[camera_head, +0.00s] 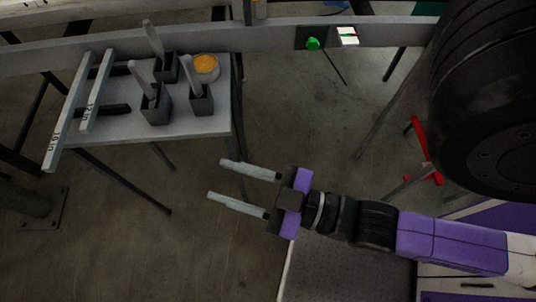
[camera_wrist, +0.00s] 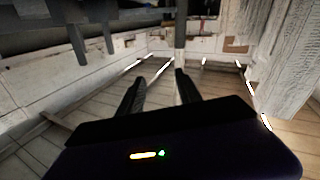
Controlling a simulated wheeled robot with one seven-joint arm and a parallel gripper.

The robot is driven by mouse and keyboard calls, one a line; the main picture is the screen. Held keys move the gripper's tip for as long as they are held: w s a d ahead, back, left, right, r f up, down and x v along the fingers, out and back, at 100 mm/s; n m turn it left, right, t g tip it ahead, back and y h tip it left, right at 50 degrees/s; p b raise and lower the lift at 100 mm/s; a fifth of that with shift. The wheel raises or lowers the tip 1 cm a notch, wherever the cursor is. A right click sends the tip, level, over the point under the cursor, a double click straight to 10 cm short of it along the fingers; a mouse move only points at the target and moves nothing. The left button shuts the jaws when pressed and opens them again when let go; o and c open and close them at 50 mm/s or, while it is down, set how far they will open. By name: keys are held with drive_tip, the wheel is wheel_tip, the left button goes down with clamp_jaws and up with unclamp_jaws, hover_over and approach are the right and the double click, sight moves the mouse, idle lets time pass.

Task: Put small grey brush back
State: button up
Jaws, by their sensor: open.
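Three dark grey holders stand on the grey table (camera_head: 190,128) at the upper left of the head view, each with a pale grey handle sticking up. They are the back holder (camera_head: 166,68), the front holder (camera_head: 156,110) and the right holder (camera_head: 202,104). I cannot tell which handle, if any, is the small grey brush; bristles are hidden. My gripper (camera_head: 216,178) is open and empty, to the right of and in front of the table, apart from it. In the wrist view, its two dark fingers (camera_wrist: 160,78) are spread with nothing between them.
A round tub with an orange top (camera_head: 206,66) stands by the holders. Two long bars (camera_head: 66,115) (camera_head: 97,92) marked with inch sizes lie at the table's left. A large black tyre (camera_head: 485,100) is at the right. A green button (camera_head: 313,43) is on the back rail.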

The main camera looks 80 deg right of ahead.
drive_tip(key=s+d+f+m+g, duration=0.1)
drive_tip(key=s+d+f+g, duration=0.1)
drive_tip(key=s+f, duration=0.3)
drive_tip(key=shift+s+d+f+m+g+y, duration=0.15)
drive_tip(key=shift+s+f+m+g+y, duration=0.2)
drive_tip(key=shift+s+g, duration=0.65)
drive_tip(key=shift+r, duration=0.1)
drive_tip(key=shift+c, duration=0.5)
